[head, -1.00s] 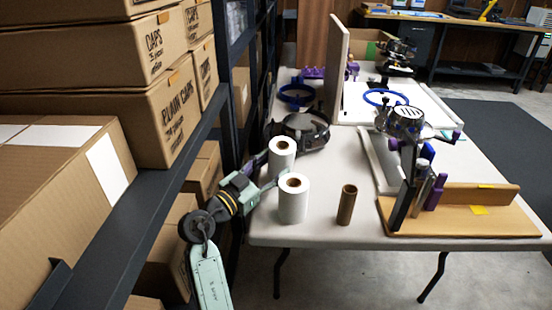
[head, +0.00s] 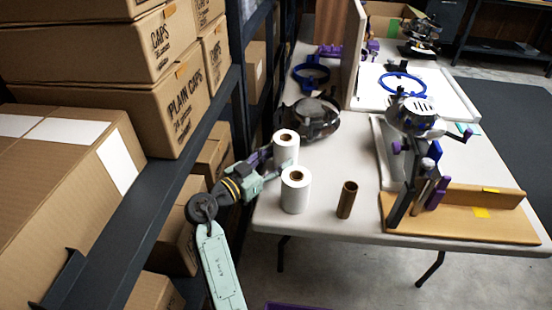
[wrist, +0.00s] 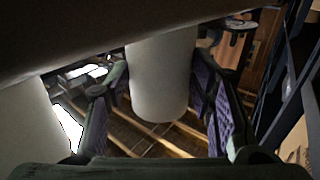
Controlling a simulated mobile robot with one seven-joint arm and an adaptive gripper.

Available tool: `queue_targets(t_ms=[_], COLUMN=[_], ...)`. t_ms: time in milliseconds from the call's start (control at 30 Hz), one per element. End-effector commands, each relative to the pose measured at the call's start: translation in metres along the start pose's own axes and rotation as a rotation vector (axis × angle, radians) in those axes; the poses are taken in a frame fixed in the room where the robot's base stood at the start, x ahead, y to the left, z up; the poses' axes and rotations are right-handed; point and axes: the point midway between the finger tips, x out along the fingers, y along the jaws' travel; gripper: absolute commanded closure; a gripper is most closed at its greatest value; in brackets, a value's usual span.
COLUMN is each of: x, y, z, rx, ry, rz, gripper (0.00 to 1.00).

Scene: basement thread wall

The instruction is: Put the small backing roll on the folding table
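Two white rolls with brown cores are by the left end of the pale folding table (head: 325,217). The rear, slightly smaller one, which looks like the small backing roll (head: 286,150), is upright. The larger white roll (head: 296,195) stands just in front of it. My gripper (head: 278,158) reaches in from the left at the rear roll. In the wrist view, the small roll (wrist: 161,80) lies between the purple-padded fingers of my gripper (wrist: 162,75), with narrow gaps beside it. Firm contact is not visible. The roll's base is partly hidden.
A brown cardboard tube (head: 347,200) stands to the right of the rolls. A dark headset-like item (head: 312,120) lies close behind. An embroidery machine (head: 415,120) and wooden board (head: 460,213) are at right. Shelving with boxes (head: 175,95) closely borders my arm at left.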

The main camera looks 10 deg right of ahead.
Motion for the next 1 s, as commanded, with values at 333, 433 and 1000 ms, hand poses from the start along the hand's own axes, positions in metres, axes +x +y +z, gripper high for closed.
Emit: queue_targets(t_ms=[333,433,1000], x=[0.000,0.000,-0.063], y=[0.000,0.000,-0.001], z=[0.000,0.000,0.001], rx=[0.000,0.000,0.002], ry=[0.000,0.000,0.000], rz=[0.000,0.000,-0.005], gripper=[0.31,0.31,0.31])
